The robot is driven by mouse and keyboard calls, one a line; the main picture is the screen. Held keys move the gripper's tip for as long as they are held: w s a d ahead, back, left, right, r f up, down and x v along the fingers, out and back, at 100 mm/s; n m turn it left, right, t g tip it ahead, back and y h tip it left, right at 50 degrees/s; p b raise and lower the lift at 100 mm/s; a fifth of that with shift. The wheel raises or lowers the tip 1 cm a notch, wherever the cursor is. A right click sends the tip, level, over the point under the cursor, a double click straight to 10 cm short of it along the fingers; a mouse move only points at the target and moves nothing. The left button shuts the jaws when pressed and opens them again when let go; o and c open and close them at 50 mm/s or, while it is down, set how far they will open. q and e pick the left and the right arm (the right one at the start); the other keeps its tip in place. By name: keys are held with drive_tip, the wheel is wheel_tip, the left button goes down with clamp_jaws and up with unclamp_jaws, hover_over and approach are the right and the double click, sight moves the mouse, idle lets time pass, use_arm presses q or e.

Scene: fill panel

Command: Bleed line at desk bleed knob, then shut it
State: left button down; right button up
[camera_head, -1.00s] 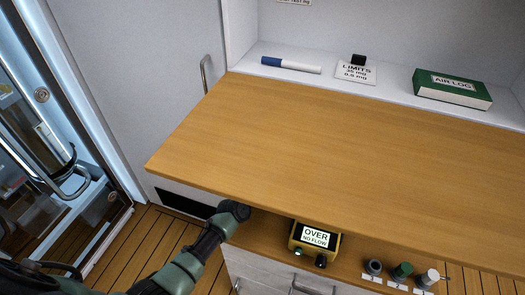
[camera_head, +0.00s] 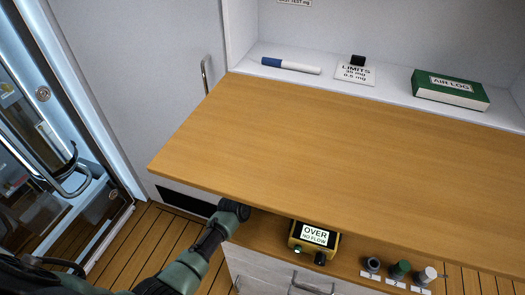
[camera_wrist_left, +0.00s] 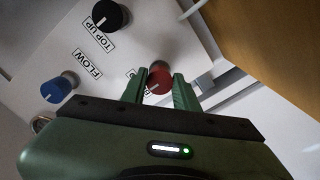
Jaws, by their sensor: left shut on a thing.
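In the left wrist view a red knob (camera_wrist_left: 159,79) stands on a white panel (camera_wrist_left: 140,40), its label mostly hidden. My left gripper (camera_wrist_left: 160,88) is shut on the red knob, with one green finger on each side. A blue knob (camera_wrist_left: 57,89) labelled FLOW and a black knob (camera_wrist_left: 108,16) labelled TOP UP are on the same panel, clear of the fingers. In the head view the end of my left arm (camera_head: 232,212) reaches under the desk's front edge, and the fingers and panel are hidden there. My right gripper is out of view.
The wooden desk top (camera_head: 330,150) is bare. A yellow meter (camera_head: 314,239) reading OVER, NO FLOW sits on a lower ledge beside several knobs or fittings (camera_head: 400,270). A marker (camera_head: 291,66), a LIMITS card (camera_head: 355,74) and a green AIR LOG box (camera_head: 450,90) lie on the back shelf.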

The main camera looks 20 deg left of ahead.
use_arm(q)
drive_tip(key=shift+s+d+f, duration=0.1)
drive_tip(key=shift+f, duration=0.15)
drive_tip(key=c, duration=1.1)
unclamp_jaws()
drive_tip(key=shift+r, duration=0.1)
drive_tip(key=s, duration=0.7)
drive_tip(key=shift+s, duration=0.4)
